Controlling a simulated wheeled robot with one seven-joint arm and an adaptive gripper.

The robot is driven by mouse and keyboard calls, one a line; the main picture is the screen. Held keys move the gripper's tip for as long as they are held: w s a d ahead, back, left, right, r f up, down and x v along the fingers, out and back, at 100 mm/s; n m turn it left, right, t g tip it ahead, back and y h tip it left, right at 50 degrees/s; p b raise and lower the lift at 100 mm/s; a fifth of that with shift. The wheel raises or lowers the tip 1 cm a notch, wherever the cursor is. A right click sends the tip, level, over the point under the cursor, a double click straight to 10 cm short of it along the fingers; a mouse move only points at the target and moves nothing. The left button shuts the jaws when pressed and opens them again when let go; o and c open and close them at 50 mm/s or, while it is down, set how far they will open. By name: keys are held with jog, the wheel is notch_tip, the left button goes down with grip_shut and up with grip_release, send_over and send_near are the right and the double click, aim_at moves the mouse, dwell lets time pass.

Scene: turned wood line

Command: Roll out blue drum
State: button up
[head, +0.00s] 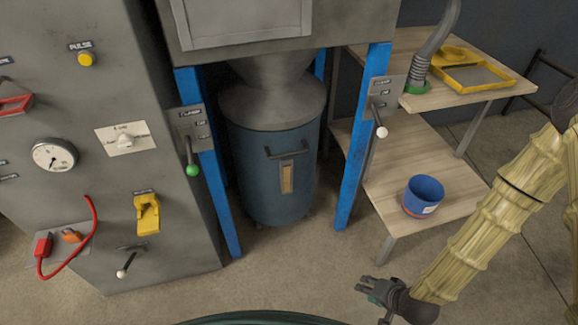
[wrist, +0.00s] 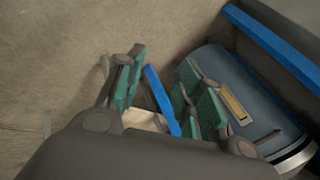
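The blue drum (head: 250,185) stands upright on the floor between two blue posts, under a grey hopper cone with a grey skirt or lid (head: 270,105) against its top. It has a dark front handle (head: 287,151) and a tan sight strip (head: 287,178). In the wrist view the drum (wrist: 213,65) lies beyond the right finger, partly hidden by it. My gripper (head: 369,290) is low over the floor, in front and right of the drum, apart from it. In the wrist view my gripper (wrist: 162,95) has its green-padded fingers spread, with nothing held between them.
A green-knobbed lever (head: 192,168) is on the left post and a white-knobbed lever (head: 381,130) on the right post (head: 358,150). A grey control cabinet (head: 165,190) stands left. A wooden shelf (head: 385,170) with a blue bucket (head: 423,196) stands right. Floor before the drum is clear.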

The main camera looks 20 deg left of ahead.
jog(key=w+a+f+m+t+y+b, duration=0.1)
jog(key=w+a+f+t+y+b, duration=0.15)
jog(key=w+a+b, duration=0.55)
jog(key=m+t+y+b, duration=0.1)
jog(key=t+y+b, duration=0.1)
jog(key=y+b, duration=1.3)
send_near(289, 154)
jog(key=shift+w+a+r+h+b, duration=0.65)
jog(key=shift+a+r+h+b, duration=0.05)
jog(key=shift+a+b, duration=0.75)
jog(key=shift+w+a+r+h+b, duration=0.6)
jog(key=shift+a+r+h+b, duration=0.15)
jog(key=shift+a+b, duration=0.65)
jog(key=shift+w+a+r+h+b, duration=0.65)
jog(key=shift+a+r+h+b, duration=0.05)
jog(key=shift+a+b, duration=0.7)
grip_shut()
